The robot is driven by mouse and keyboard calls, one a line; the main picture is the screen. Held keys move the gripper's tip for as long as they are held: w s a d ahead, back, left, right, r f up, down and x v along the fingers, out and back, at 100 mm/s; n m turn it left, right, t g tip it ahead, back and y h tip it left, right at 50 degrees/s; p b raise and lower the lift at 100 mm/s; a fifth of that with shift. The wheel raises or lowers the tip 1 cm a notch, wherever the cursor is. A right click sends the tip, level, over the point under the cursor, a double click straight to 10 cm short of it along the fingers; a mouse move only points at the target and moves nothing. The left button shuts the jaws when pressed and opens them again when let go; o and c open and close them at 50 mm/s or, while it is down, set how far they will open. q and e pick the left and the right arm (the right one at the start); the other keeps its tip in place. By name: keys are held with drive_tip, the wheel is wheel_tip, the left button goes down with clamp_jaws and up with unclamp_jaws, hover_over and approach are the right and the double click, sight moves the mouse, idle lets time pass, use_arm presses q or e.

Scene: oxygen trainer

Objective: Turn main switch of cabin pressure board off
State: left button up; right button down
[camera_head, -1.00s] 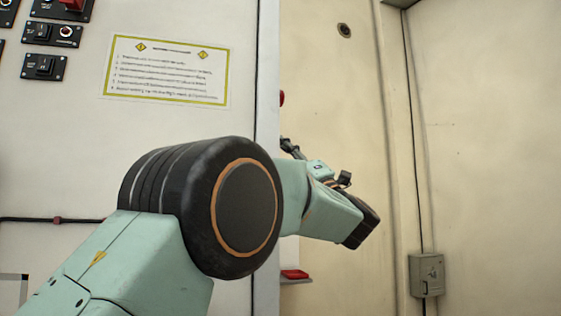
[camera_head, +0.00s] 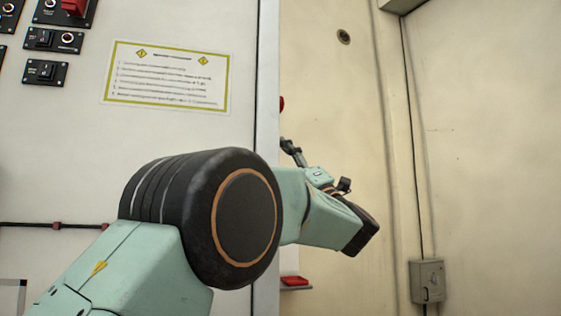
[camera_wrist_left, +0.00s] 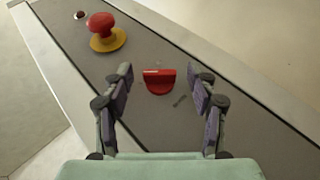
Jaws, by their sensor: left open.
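A red switch handle (camera_wrist_left: 158,81) stands on a grey panel (camera_wrist_left: 85,65) in the left wrist view, with a dark slanted mark beside it. My left gripper (camera_wrist_left: 162,86) is open, one finger on each side of the red handle in the picture. No contact shows, and the depth between them cannot be told. In the head view my left arm reaches past the edge of a white cabinet. Only a dark part of the left gripper (camera_head: 291,149) shows there. My right gripper is out of view.
A red mushroom button (camera_wrist_left: 102,26) on a yellow base sits near the handle. The white cabinet (camera_head: 180,135) carries a notice (camera_head: 167,76) and several black switch plates (camera_head: 45,72). A grey box (camera_head: 427,281) is on the beige wall at right.

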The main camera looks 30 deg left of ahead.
use_arm(q)
drive_tip(key=v, duration=1.2)
idle(0.4)
